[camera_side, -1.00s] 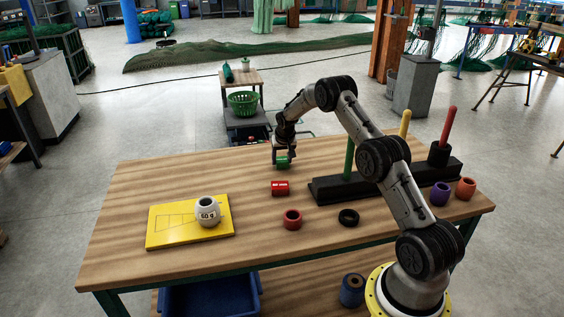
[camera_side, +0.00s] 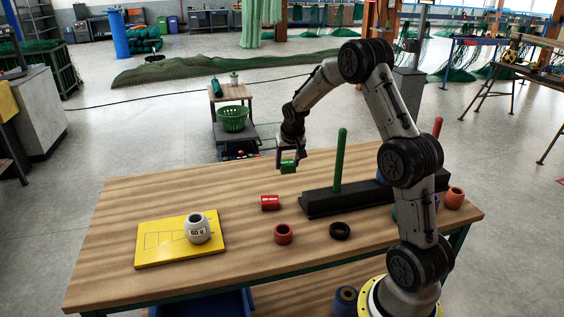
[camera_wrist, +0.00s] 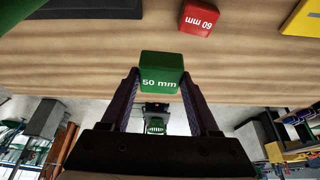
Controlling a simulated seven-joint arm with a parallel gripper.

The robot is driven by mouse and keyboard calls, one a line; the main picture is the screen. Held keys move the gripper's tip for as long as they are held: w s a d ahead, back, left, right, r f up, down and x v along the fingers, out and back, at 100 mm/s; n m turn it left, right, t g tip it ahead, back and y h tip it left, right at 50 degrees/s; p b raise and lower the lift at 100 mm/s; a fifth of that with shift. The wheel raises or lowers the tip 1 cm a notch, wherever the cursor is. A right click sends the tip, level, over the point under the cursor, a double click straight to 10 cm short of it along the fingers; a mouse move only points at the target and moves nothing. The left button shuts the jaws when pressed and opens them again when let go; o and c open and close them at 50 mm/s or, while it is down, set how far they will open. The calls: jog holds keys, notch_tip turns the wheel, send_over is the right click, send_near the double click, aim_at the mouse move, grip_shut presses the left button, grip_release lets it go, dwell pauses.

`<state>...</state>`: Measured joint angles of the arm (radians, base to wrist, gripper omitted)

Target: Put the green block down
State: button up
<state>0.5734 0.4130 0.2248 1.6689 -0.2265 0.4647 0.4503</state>
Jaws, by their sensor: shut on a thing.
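The green block (camera_side: 288,166) is held between the fingers of my gripper (camera_side: 287,158), near the far edge of the wooden table (camera_side: 130,210). In the wrist view the green block (camera_wrist: 161,72) is marked "50 mm" and sits between the two fingertips (camera_wrist: 160,85). It appears raised above the table top, though the exact height is hard to tell. A red block (camera_side: 270,203) lies on the table nearer the side camera; in the wrist view the red block (camera_wrist: 198,17) reads "60 mm".
A black base (camera_side: 318,204) with a green peg (camera_side: 341,160) stands right of my gripper. A yellow board (camera_side: 160,252) carries a white pot (camera_side: 197,229) marked "60 g". A red ring (camera_side: 283,234) and a black ring (camera_side: 340,230) lie in front.

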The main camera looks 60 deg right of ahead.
jog(key=shift+s+a+r, duration=0.2)
jog(key=shift+s+a, duration=0.1)
jog(key=shift+s, duration=0.1)
jog(key=shift+s+m, duration=0.2)
jog(key=shift+m, duration=0.2)
jog(key=shift+a+f, duration=0.1)
jog(key=shift+a, duration=0.15)
jog(key=w+a+n, duration=0.1)
jog(key=w+a, duration=0.3)
jog(key=a, duration=0.8)
jog(key=w+d+f, duration=0.1)
jog(key=w+f, duration=0.1)
jog(key=w, duration=0.2)
jog(key=w+d+f, duration=0.1)
jog(key=w+f, duration=0.2)
jog(key=w, duration=0.1)
jog(key=w+d+f, duration=0.1)
jog(key=w+f, duration=0.2)
jog(key=w, duration=0.1)
jog(key=shift+w+d+f, duration=0.15)
jog(key=shift+w, duration=0.1)
jog(key=shift+w+d+f, duration=0.15)
jog(key=shift+w+f, duration=0.25)
jog(key=shift+f, duration=1.7)
jog(key=shift+f, duration=0.1)
